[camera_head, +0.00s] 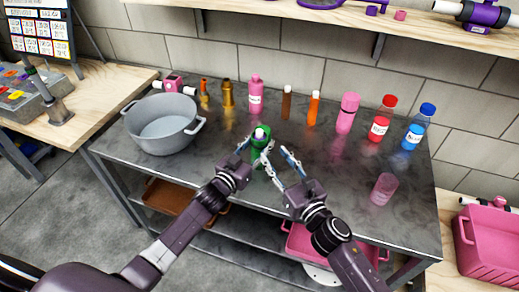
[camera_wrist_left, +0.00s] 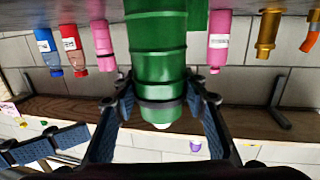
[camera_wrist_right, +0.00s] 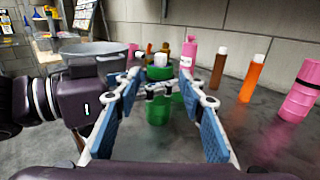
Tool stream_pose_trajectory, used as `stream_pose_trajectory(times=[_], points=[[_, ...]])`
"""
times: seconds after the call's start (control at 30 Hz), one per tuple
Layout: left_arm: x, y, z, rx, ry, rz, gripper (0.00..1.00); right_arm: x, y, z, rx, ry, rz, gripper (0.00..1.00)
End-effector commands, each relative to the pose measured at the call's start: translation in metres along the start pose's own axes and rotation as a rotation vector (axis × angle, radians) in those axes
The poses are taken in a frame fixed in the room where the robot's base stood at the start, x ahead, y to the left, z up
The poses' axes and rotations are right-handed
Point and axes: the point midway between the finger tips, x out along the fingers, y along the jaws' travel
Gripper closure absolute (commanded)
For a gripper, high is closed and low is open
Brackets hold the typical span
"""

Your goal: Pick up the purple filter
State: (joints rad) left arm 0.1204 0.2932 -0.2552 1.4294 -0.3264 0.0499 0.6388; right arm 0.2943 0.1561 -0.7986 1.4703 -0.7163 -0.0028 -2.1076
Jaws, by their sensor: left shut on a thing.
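A purple filter-like cylinder (camera_head: 484,15) with pale pipe ends lies on the wall shelf at the top right of the head view, partly cut off by the frame. My left gripper (camera_head: 254,149) is shut on a green bottle (camera_head: 260,137) with a white cap, over the middle of the metal table. In the left wrist view the green bottle (camera_wrist_left: 157,50) fills the space between the left gripper's fingers (camera_wrist_left: 160,88). My right gripper (camera_head: 277,151) is open beside the green bottle. In the right wrist view its blue-padded fingers (camera_wrist_right: 155,120) are spread, with the bottle beyond.
A grey pot (camera_head: 161,128) stands at the left of the metal table (camera_head: 310,190). Several bottles line its back, including a pink bottle (camera_head: 256,95) and a red-capped one (camera_head: 382,118). A pink cup (camera_head: 383,189) stands at the right. The table's front middle is clear.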

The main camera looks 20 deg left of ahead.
Motion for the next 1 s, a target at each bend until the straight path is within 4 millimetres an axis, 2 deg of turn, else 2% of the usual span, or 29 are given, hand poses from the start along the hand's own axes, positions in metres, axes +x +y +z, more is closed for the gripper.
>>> stream_pose_trajectory(times=[0.3,0.67,1.0], points=[[0.0,0.0,0.0,0.0,0.0,0.0,0.88,0.047,0.001,0.002,0.0,-0.002,0.001,0.63],[0.0,0.0,0.0,0.0,0.0,0.0,0.88,0.069,0.0,0.003,0.0,-0.002,0.001,0.63],[0.0,0.0,0.0,0.0,0.0,0.0,0.88,0.107,-0.002,0.008,0.001,-0.001,0.0,0.63]])
